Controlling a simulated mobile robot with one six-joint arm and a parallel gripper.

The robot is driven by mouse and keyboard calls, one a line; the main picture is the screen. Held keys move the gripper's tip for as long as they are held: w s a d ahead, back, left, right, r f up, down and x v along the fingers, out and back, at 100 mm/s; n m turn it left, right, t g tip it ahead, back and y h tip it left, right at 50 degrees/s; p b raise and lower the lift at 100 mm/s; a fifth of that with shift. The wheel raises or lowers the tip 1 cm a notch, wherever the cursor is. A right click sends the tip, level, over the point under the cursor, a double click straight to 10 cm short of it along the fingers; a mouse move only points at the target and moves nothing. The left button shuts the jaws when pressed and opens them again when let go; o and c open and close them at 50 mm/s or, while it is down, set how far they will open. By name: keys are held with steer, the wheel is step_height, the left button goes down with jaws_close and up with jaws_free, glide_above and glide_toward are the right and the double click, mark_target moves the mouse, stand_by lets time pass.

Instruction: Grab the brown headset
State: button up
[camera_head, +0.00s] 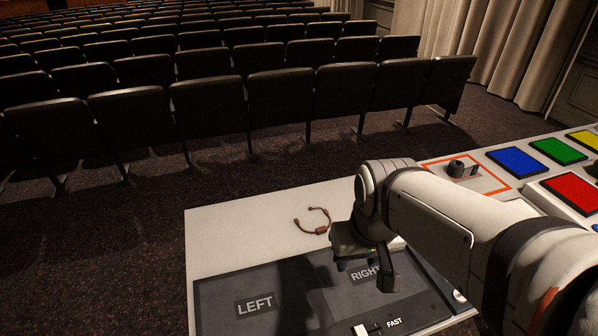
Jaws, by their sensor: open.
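The brown headset (318,224) lies on the bare white strip of the desk (236,231), beyond the dark panel. My gripper (364,276) is just to the right of the headset and nearer to me, over the dark panel beside the RIGHT label. The gripper is open, pointing down, and appears apart from the headset. My arm reaches in from the lower right and hides part of the desk behind it.
The dark panel (229,289) carries LEFT and RIGHT labels and a FAST slider (362,329). To the right are a knob (456,168) in an orange frame and blue (519,161), green, yellow and red (572,193) pads. Rows of dark seats (208,106) stand beyond the desk.

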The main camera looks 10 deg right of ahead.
steer(key=w+f+n+b, duration=0.1)
steer(key=w+n+b, duration=0.1)
steer(key=w+n, duration=0.5)
steer(key=n+g+b, duration=0.3)
steer(key=n, duration=1.1)
glide_toward(322, 228)
steer(key=shift+s+a+f, duration=0.1)
steer(key=shift+a+f, duration=0.05)
steer(key=shift+a, duration=0.05)
steer(key=shift+w+f, duration=0.25)
steer(key=shift+f, duration=0.45)
steer(key=f, duration=0.7)
steer(key=shift+s+d, duration=0.15)
steer(key=shift+s, duration=0.15)
steer(key=shift+c, duration=0.2)
steer(key=shift+r, duration=0.1)
jaws_close()
